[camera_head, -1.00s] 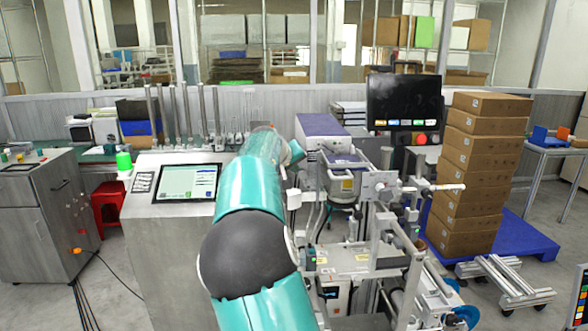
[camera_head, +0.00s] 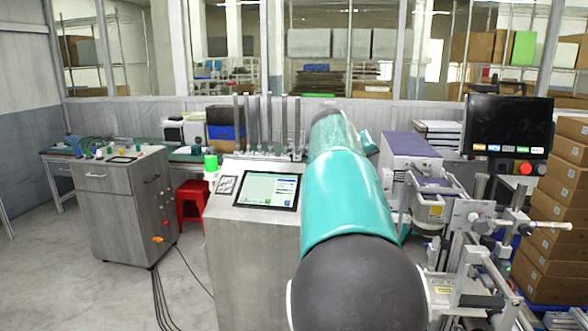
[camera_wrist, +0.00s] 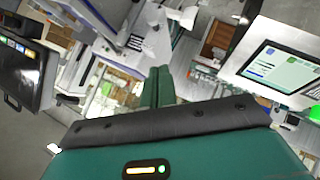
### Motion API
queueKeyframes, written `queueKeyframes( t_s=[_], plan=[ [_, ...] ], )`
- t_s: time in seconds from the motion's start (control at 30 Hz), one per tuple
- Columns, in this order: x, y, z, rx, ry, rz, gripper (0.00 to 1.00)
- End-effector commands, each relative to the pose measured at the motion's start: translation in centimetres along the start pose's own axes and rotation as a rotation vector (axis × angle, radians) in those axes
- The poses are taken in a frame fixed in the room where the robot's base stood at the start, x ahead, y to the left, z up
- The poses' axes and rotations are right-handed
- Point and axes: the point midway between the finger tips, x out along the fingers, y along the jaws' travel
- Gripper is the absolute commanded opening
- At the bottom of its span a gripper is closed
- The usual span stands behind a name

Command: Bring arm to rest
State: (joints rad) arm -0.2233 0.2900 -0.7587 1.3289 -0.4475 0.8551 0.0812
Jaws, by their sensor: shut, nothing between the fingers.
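My teal arm (camera_head: 345,205) rises from the bottom of the head view and reaches away over the machine area, with a dark grey joint (camera_head: 358,285) nearest the camera. Its far end hides my gripper in that view. In the wrist view my gripper (camera_wrist: 157,86) shows as two green fingers pressed together, shut and empty. The wrist view is strongly tilted. It shows the touchscreen (camera_wrist: 280,68) at the right and the dark monitor (camera_wrist: 20,68) at the left. No object touches the fingers there.
A grey console with a touchscreen (camera_head: 266,190) stands left of my arm. A labelling machine (camera_head: 470,235), a monitor (camera_head: 506,127) and stacked cartons (camera_head: 555,200) are at the right. A steel cabinet (camera_head: 125,205) and red stool (camera_head: 192,203) stand left. Cables cross the open floor (camera_head: 60,280).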

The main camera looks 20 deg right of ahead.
Motion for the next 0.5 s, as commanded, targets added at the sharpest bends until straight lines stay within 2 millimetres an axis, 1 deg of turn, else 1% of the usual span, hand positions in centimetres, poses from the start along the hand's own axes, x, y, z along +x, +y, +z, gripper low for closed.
queueKeyframes(
  t_s=[0.17, 0.27, 0.37, 0.4, 0.47, 0.5],
  plan=[
    [0.0, -0.1, 0.3, 0.005, -0.003, -0.010, 0.00],
    [-0.3, -0.6, 1.7, 0.021, -0.019, -0.061, 0.00],
    [-1.3, -1.9, 4.2, 0.046, -0.043, -0.159, 0.00],
    [-1.9, -2.6, 5.5, 0.055, -0.053, -0.206, 0.00],
    [-3.2, -3.9, 7.6, 0.064, -0.067, -0.282, 0.00],
    [-4.2, -4.9, 8.9, 0.067, -0.074, -0.330, 0.00]
  ],
)
